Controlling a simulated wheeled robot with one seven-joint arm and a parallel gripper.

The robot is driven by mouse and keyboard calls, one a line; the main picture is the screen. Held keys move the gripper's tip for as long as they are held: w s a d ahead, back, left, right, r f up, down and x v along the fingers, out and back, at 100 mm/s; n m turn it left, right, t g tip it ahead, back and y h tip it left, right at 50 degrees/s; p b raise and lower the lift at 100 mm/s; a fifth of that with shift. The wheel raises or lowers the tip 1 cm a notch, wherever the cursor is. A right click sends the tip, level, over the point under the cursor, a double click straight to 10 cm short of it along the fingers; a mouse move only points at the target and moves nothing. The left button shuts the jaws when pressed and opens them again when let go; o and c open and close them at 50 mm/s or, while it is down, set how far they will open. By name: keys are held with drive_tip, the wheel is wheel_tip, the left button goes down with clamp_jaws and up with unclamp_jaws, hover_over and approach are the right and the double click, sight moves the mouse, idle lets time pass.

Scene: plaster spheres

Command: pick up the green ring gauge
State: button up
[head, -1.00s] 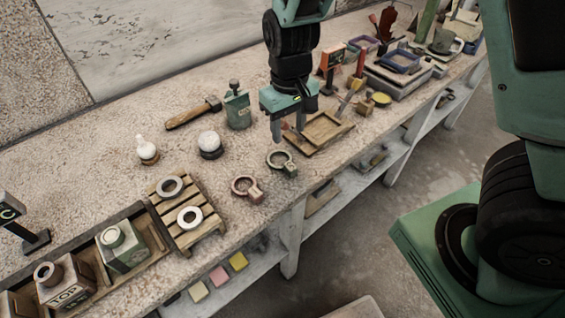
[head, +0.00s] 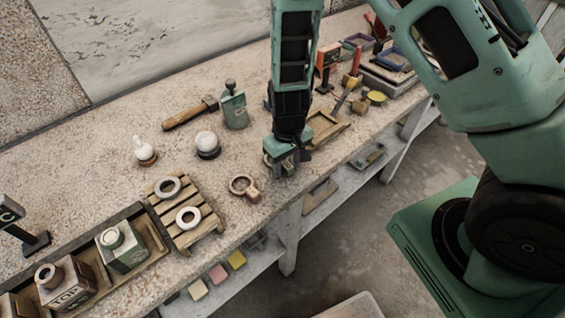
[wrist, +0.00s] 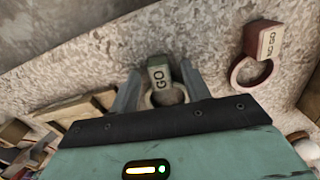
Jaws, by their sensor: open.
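The green ring gauge (wrist: 160,78) shows in the wrist view, its handle marked GO and its ring partly cut off by my gripper's body. It lies on the speckled bench top, between the two fingers of my gripper (wrist: 159,70), which are apart on either side of it. In the head view my gripper (head: 282,165) is low over the bench near its front edge and hides the green gauge. A red ring gauge (head: 240,184) lies just left of my gripper; in the wrist view it (wrist: 247,72) is at the right, marked NO GO.
A wooden slatted rack (head: 205,224) with two pale rings stands to the left. A wooden tray (head: 327,126) is close behind my gripper on the right. A white sphere on a dark base (head: 207,144) and a green bottle (head: 234,108) stand behind.

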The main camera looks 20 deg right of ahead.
clamp_jaws()
drive_tip(key=shift+r, duration=0.1)
